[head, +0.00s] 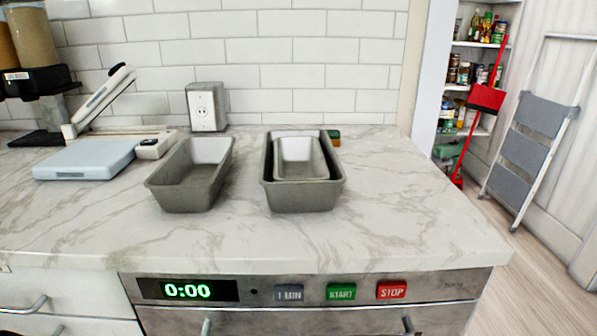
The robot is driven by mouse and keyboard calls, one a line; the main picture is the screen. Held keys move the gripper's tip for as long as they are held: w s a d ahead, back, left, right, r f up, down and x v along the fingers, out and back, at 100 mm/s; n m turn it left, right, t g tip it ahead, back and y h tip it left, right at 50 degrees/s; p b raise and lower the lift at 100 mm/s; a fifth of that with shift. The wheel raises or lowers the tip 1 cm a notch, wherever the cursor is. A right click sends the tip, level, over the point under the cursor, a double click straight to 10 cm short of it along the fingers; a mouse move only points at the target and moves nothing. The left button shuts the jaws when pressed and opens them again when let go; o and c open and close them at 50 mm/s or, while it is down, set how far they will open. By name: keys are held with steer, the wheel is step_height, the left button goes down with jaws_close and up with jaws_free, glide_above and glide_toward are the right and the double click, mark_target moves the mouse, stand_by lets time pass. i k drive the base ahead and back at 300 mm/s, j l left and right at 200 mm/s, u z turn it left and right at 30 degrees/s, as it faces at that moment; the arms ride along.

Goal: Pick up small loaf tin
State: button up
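A small grey loaf tin (301,174) sits nested inside a larger grey loaf tin (303,198) on the marble counter, right of the picture's middle. The small tin's rim and pale inside show; its lower part is hidden by the larger tin's walls. Another large grey loaf tin (190,187) stands to the left, apart from the nested pair and turned slightly. All the tins look empty and upright. My gripper is not in the head view.
A small green-brown item (333,137) is behind the nested tins. The counter's front right (420,225) is clear. A stepladder (530,140) stands right.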

mark_target(297, 158)
steer(key=z, duration=1.65)
steer(key=k+j+z, duration=0.6)
steer(key=k+j, duration=0.1)
steer(key=j, duration=0.25)
steer(key=k+j, duration=0.1)
steer(key=j, duration=0.25)
steer(key=k+j, duration=0.1)
steer(key=j, duration=0.25)
